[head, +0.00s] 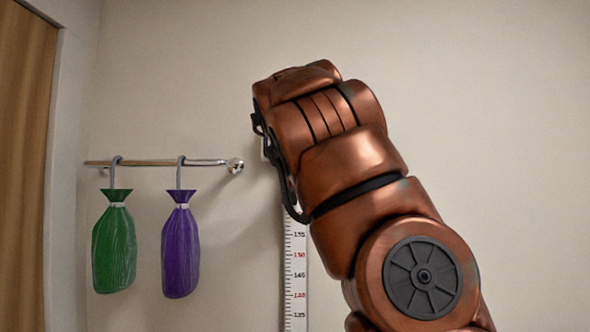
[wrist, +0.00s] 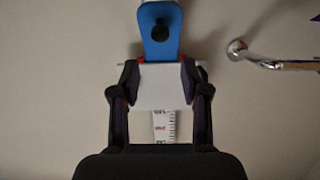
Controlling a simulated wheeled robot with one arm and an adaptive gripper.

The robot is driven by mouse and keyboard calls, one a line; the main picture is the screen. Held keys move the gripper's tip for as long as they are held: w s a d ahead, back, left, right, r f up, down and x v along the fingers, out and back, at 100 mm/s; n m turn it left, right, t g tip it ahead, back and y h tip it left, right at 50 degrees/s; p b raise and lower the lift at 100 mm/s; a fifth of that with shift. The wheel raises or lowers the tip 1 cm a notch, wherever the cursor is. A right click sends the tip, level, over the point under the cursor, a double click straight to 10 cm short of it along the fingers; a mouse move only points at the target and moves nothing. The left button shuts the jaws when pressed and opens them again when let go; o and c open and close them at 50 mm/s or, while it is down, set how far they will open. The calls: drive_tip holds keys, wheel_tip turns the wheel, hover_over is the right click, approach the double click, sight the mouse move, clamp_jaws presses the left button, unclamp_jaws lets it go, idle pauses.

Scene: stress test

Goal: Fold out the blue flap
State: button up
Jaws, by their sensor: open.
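The blue flap (wrist: 160,30) shows at the top of the wrist view, with a round black knob on its face. It lies close against a white block (wrist: 160,88) on the wall. A white measuring strip (wrist: 165,127) with markings runs from under the block; the strip (head: 295,270) also shows in the head view. My gripper (wrist: 159,78) is open, with one black finger on each side of the white block. I cannot tell whether the fingers touch it. In the head view my copper arm hides the flap and most of the gripper.
A metal rail (head: 150,163) sticks out from the wall at left in the head view. A green bag (head: 114,245) and a purple bag (head: 180,250) hang from it on hooks. A wooden panel (head: 22,150) stands at the far left. The wall at right is bare.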

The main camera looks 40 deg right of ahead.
drive_tip(key=v, duration=0.8)
drive_tip(key=shift+s+a, duration=0.25)
drive_tip(key=shift+a, duration=0.1)
drive_tip(key=shift+c, duration=0.2)
